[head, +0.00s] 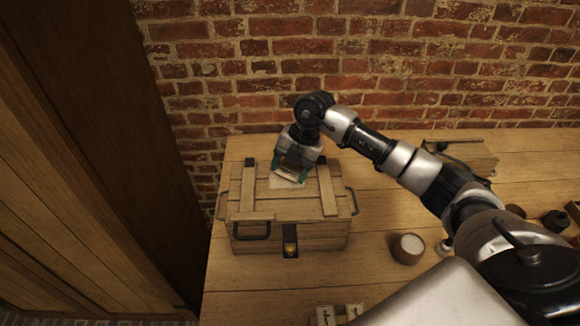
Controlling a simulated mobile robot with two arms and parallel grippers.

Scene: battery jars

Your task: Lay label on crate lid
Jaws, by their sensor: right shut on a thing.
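A wooden crate (246,229) with a closed plank lid (328,192), dark metal handles and a front latch stands on the table's left part. My right gripper (291,175) is over the middle of the lid, pointing down. It is shut on a pale label (285,183), which is at or just above the lid between the two cross battens. I cannot tell whether the label touches the lid all over. The gripper hides part of the label. My left gripper is not in view.
A round wooden jar (408,248) with white contents stands right of the crate. Small cards (326,315) lie at the front edge. A wooden box (465,153) is at the back right, and small dark items (555,220) are at the far right. A brick wall (260,70) closes the back.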

